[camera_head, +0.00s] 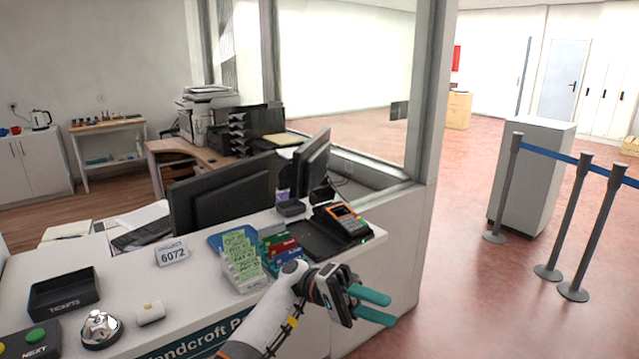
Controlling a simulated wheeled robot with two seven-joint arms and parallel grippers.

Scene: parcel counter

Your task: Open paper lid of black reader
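The black reader (344,221) lies on the right end of the white counter, with an orange-edged screen and a dark keypad part. Its paper lid is too small to tell apart, and I cannot tell whether it is open or shut. My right gripper is not in view.
A card stand (241,259) with green slips and coloured cards (283,246) stands left of the reader. A number sign (171,251), ticket tray (64,292) and bell (100,328) are further left. Monitors (222,190) stand behind. A window post (430,90) rises behind the counter's right end.

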